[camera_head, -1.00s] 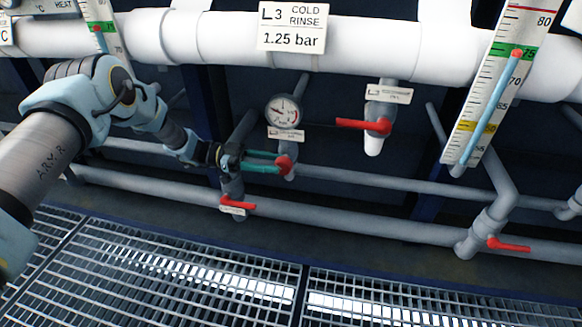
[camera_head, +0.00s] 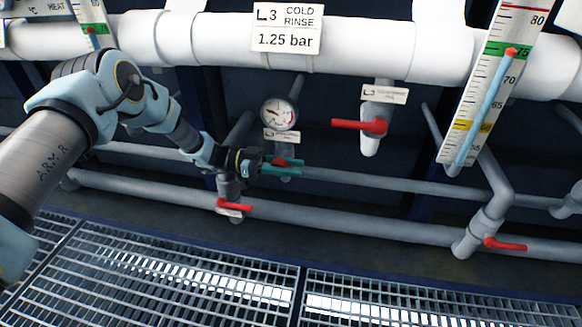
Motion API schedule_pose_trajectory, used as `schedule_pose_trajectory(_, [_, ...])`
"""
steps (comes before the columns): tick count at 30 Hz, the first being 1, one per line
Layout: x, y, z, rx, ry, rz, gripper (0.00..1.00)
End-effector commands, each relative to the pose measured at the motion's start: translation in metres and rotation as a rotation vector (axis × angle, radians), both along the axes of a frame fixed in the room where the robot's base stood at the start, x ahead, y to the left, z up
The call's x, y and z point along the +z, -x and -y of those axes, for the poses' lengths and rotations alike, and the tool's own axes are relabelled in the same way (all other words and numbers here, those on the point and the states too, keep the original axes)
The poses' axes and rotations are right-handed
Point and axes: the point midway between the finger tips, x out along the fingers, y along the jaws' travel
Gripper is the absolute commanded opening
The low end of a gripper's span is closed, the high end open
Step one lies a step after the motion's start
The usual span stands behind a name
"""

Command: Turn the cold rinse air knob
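The red knob (camera_head: 279,161) sits on the grey pipe below the round pressure gauge (camera_head: 280,113), under the L3 cold rinse sign (camera_head: 287,28) reading 1.25 bar. My gripper (camera_head: 293,167) reaches in from the left with its teal fingers at the knob. The fingers cover most of the knob, and only a little red shows by them. I cannot tell whether they are pressed on it. A small label (camera_head: 282,135) hangs just under the gauge; its text is too small to read.
A red lever (camera_head: 358,125) is on the valve to the right. Another red lever (camera_head: 234,206) is on the pipe just below my gripper, and one (camera_head: 505,244) is at lower right. A thermometer scale (camera_head: 490,90) stands at right. Floor grating (camera_head: 180,275) lies below.

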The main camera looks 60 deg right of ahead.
Motion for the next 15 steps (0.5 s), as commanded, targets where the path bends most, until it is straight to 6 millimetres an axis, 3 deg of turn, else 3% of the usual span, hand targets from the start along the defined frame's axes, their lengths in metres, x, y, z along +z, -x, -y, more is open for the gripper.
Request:
schedule_pose_trajectory(6, [0.0000,-0.0004,-0.0001,0.000,0.000,0.000,0.00])
schedule_pose_trajectory(15, [0.0003,-0.0005,-0.0002,0.000,-0.002,0.006,0.00])
